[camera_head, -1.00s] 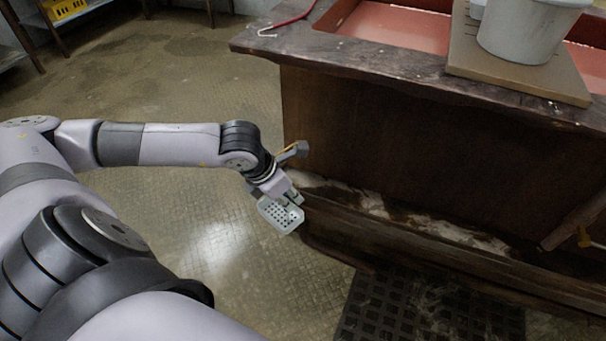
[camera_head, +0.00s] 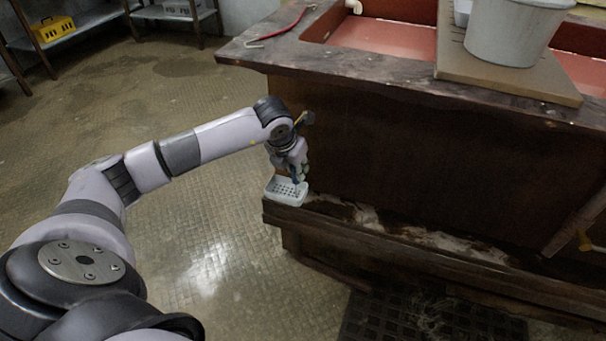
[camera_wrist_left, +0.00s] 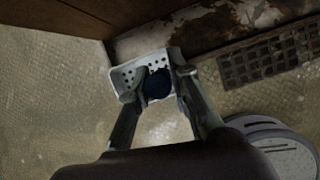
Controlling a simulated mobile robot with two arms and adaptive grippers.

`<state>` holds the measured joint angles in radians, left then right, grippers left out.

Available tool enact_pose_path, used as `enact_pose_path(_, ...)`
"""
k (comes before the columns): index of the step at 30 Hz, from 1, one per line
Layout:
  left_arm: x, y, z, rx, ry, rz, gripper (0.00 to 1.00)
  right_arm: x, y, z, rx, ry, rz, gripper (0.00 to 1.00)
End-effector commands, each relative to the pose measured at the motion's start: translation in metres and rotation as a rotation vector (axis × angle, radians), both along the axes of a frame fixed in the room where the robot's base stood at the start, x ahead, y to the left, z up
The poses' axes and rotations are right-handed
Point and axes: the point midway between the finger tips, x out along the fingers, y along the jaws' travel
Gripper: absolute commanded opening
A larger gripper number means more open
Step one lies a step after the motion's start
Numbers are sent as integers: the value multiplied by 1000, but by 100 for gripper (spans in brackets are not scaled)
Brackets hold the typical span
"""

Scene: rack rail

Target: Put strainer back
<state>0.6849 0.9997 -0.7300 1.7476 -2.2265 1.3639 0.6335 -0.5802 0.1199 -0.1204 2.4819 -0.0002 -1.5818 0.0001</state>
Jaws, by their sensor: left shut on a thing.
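The strainer, a pale grey perforated basket (camera_head: 287,191), hangs from my left gripper (camera_head: 297,178) beside the left end of the wooden counter's low ledge. In the left wrist view the strainer (camera_wrist_left: 128,77) sits between the two fingers of my left gripper (camera_wrist_left: 150,90), which are shut on it. A dark round patch shows between the fingers there; I cannot tell what it is. Whether the strainer touches the ledge is unclear. My right gripper is not in view.
The counter (camera_head: 400,150) has a low worn ledge (camera_head: 400,235) along its base. On top are a red basin (camera_head: 390,38), a board (camera_head: 500,80) with a white bucket (camera_head: 512,35), and a red-handled tool (camera_head: 290,25). A dark floor grate (camera_head: 430,318) lies in front. The floor left is clear.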

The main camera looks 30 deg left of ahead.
Motion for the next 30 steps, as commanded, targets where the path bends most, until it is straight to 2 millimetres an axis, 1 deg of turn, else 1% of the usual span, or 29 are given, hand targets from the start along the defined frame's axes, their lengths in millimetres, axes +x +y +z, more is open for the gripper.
enact_pose_path(1,13,2,0,-3,-4,2,0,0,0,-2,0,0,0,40)
enact_pose_path(3,27,5,0,-4,-3,2,0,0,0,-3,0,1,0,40)
enact_pose_path(6,44,10,0,-2,-2,2,0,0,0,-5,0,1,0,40)
enact_pose_path(8,52,11,0,-2,-2,1,0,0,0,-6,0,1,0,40)
enact_pose_path(9,49,12,-11,0,4,-1,0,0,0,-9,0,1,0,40)
enact_pose_path(10,49,12,-14,-1,2,-1,0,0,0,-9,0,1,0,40)
enact_pose_path(17,49,12,-29,-1,0,-1,0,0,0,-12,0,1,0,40)
enact_pose_path(24,50,11,-68,-1,0,0,0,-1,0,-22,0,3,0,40)
enact_pose_path(27,53,12,-71,-1,-3,0,0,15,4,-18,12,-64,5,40)
enact_pose_path(30,53,13,-70,0,-3,-1,0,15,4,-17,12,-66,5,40)
